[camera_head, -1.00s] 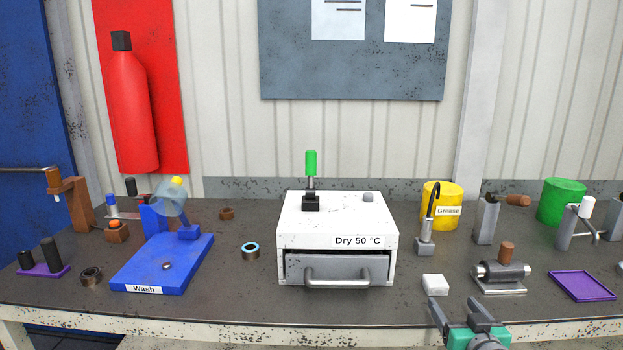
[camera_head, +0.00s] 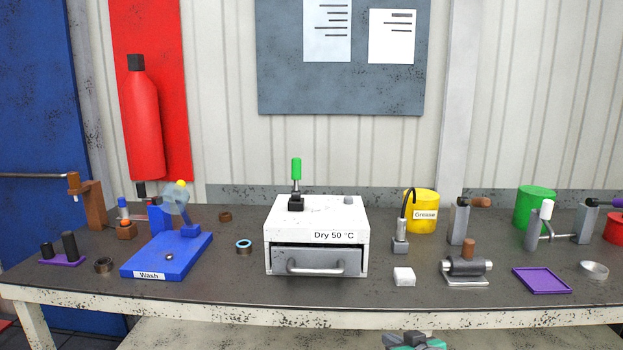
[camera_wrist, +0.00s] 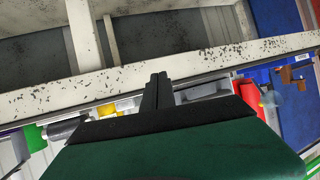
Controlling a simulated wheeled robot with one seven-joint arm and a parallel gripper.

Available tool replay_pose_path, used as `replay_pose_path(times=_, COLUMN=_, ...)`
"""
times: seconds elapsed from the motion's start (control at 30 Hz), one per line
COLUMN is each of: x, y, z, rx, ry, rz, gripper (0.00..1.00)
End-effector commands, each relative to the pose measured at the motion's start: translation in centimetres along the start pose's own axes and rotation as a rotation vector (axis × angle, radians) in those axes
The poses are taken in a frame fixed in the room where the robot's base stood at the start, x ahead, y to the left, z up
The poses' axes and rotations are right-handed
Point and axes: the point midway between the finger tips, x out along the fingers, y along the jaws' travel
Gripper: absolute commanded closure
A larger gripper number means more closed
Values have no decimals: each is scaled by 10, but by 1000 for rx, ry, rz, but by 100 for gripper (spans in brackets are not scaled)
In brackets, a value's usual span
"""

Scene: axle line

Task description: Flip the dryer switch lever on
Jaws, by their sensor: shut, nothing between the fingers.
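The dryer (camera_head: 285,232) is a white box marked "Dry 50 °C" in the middle of the bench. A lever with a green grip (camera_head: 296,169) stands upright on its top left, on a black base (camera_head: 296,203). A grey drawer (camera_head: 346,261) with a bar handle sits in its front. My gripper (camera_head: 408,336) shows at the bottom edge of the head view, below and in front of the bench edge, well apart from the lever. In the wrist view its dark fingers (camera_wrist: 156,92) are together with nothing between them.
The bench front edge (camera_head: 200,310) lies between my gripper and the dryer. A blue wash stand (camera_head: 150,262) is left of the dryer. A white block (camera_head: 404,276), a yellow grease can (camera_head: 421,224) and a roller fixture (camera_head: 462,267) are to its right.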

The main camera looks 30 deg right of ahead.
Motion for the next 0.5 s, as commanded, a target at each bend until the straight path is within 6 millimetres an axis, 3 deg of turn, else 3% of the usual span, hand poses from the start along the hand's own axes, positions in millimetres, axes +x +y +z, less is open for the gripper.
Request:
replay_pose_path(times=0.27, x=18, y=-93, z=28, rx=-59, ry=-236, rz=-141, gripper=100)
replay_pose_path(times=0.37, x=16, y=-130, z=43, rx=-87, ry=-344, rz=-182, gripper=100)
replay_pose_path(times=0.5, x=-3, y=-189, z=72, rx=-142, ry=-533, rz=-220, gripper=100)
